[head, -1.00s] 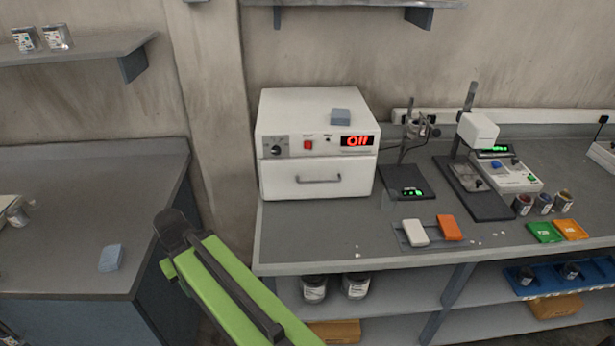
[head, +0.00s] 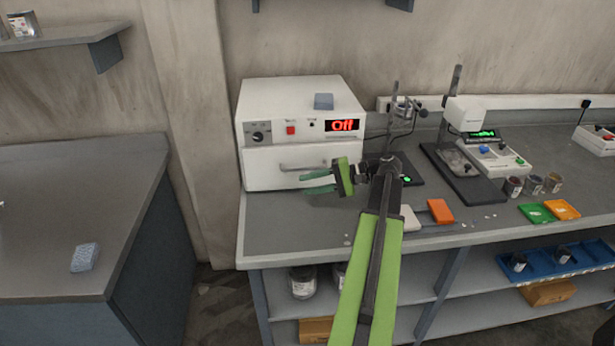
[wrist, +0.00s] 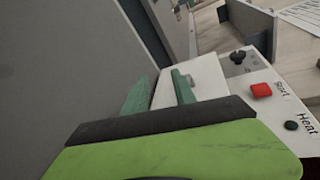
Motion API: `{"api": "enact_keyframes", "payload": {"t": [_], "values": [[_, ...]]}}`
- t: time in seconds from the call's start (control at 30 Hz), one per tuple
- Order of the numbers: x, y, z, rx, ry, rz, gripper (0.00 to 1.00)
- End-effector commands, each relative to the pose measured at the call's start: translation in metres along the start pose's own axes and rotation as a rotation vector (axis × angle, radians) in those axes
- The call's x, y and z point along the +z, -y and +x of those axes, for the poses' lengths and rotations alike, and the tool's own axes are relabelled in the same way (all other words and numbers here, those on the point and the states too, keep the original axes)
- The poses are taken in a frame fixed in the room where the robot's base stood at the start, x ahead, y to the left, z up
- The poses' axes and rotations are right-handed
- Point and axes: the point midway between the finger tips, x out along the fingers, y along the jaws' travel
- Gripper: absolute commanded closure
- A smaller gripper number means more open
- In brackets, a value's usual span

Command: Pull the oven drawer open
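The white oven (head: 290,95) stands on the grey bench and its display reads "Off". Its drawer (head: 262,172) is shut, with a grey bar handle (head: 300,167) on the front. My gripper (head: 305,183) is in front of the drawer, at the right part of the handle and slightly below it. Its two green fingers are apart with nothing seen between them. In the wrist view the fingers (wrist: 160,88) point at the white drawer front (wrist: 208,76). The handle shows there beside the right fingertip, partly hidden; contact cannot be told.
A blue-grey block (head: 324,101) lies on the oven. To the right are a stand (head: 398,120), an orange block (head: 440,211), a scale (head: 500,160) and small jars (head: 535,184). Bare bench lies before the oven. Another bench (head: 60,200) is at the left.

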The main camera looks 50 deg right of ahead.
Motion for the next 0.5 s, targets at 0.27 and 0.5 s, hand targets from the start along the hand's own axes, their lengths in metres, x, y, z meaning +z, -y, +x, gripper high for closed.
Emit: {"api": "enact_keyframes", "payload": {"t": [0.27,0.5], "values": [[-0.016,-0.011,-0.152,-0.233,-0.162,0.013,0.68],[-0.015,-0.008,-0.154,-0.247,-0.168,0.011,0.68]]}}
